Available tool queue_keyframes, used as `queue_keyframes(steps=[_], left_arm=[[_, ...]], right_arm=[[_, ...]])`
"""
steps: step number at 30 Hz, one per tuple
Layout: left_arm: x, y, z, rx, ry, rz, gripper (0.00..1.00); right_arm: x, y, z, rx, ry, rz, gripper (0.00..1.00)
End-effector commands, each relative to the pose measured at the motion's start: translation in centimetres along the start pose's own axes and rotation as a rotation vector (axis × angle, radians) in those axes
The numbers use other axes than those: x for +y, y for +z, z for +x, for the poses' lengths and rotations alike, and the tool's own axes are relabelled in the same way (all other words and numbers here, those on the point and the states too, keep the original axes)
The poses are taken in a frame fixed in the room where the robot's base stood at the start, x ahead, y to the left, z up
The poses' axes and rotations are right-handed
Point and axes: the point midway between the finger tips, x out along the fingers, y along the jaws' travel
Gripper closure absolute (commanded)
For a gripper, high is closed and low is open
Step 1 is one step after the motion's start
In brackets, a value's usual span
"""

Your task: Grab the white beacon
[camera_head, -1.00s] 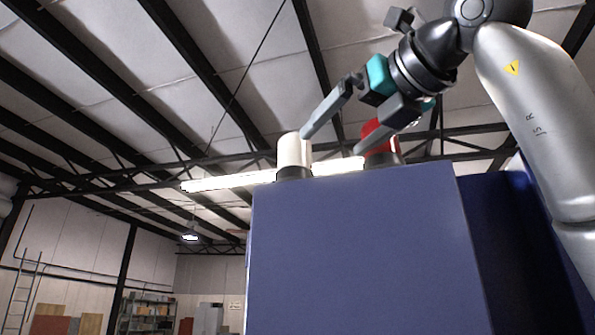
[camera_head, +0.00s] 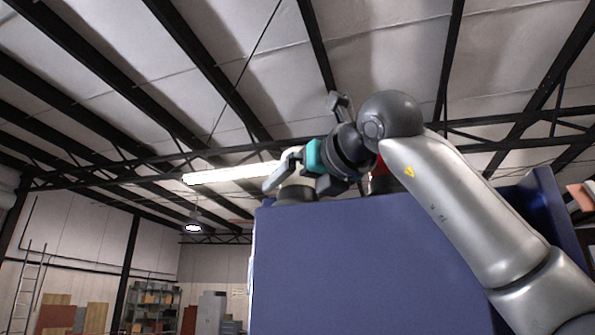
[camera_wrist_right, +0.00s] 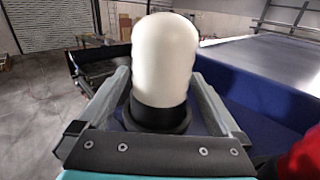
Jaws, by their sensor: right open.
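The white beacon (camera_wrist_right: 164,62) stands upright on its black base, between the two fingers of my right gripper (camera_wrist_right: 160,85) in the right wrist view. The fingers are open, one on each side, with narrow gaps to the base. In the head view my right gripper (camera_head: 293,178) reaches down around the beacon on top of the blue cabinet (camera_head: 370,260). There the gripper hides most of the white part, and the black base (camera_head: 296,194) shows below. My left gripper is not in view.
A red beacon (camera_head: 382,182) stands to the right on the cabinet, partly hidden behind my right arm; it also shows at the lower right of the wrist view (camera_wrist_right: 303,158). Shelves (camera_head: 152,305) stand far back at the left.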

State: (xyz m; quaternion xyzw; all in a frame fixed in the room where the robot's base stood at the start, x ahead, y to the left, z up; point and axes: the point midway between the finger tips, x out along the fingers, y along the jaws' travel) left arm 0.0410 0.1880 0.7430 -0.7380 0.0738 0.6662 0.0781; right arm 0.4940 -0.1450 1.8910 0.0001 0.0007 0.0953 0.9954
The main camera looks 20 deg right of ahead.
Motion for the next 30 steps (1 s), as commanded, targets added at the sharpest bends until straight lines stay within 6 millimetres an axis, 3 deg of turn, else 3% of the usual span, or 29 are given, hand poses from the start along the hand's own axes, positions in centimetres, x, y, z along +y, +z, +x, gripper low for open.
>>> queue_keyframes(steps=[9,30], left_arm=[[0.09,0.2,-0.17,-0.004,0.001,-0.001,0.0],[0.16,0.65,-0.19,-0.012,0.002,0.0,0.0]], right_arm=[[0.0,-0.04,0.47,-0.001,0.0,-0.001,0.01],[0.0,-0.01,0.41,-0.002,0.0,-0.001,0.8]])
